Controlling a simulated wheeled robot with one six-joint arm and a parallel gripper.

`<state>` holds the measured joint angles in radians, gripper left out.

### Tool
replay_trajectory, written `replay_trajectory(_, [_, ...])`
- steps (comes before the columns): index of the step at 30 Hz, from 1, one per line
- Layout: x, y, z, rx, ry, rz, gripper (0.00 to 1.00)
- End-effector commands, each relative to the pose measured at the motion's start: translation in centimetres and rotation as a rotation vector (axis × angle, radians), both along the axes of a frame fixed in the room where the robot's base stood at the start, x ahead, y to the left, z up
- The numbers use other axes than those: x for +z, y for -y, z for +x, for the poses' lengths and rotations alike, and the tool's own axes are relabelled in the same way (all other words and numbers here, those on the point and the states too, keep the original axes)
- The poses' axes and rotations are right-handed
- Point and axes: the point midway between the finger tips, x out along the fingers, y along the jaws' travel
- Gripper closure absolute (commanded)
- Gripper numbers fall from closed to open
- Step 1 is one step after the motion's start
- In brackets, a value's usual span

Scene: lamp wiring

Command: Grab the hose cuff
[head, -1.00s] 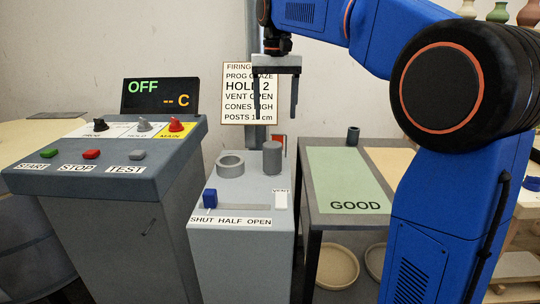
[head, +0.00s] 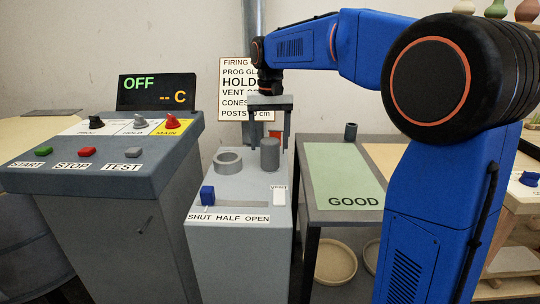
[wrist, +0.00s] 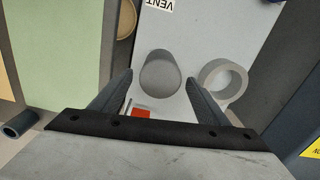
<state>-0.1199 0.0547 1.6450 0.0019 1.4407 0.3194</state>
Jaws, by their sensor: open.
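A plain grey cylinder (head: 270,156), which I take to be the hose cuff, stands upright on the grey vent stand (head: 240,245). In the wrist view the cylinder (wrist: 160,75) shows between the two fingers. My gripper (head: 270,143) is open and empty. It is above and behind the cylinder in the head view, with its fingers pointing down. In the wrist view the fingertips (wrist: 157,80) are on either side of the cylinder in the picture; I see no contact.
A hollow grey ring (head: 228,162) stands close beside the cylinder. A blue slider knob (head: 208,196) sits at SHUT on the stand's front. A control desk (head: 95,165) is at left, and a table with a green GOOD mat (head: 340,170) and a small dark tube (head: 351,131) at right.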

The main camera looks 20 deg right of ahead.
Motion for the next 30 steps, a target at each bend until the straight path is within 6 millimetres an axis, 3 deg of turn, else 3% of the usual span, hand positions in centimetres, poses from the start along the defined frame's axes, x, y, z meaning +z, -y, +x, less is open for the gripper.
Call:
replay_trajectory(5, [-1.1, 0.0, -0.2, 0.0, -0.002, -0.001, 0.31])
replay_trajectory(15, [-5.1, -0.1, -0.7, 0.0, -0.002, -0.001, 0.31])
replay_trajectory(24, [-5.4, -0.1, -0.6, 0.0, 0.0, 0.0, 0.31])
replay_trajectory(30, [-5.4, -0.1, -0.6, 0.0, -0.001, 0.0, 0.79])
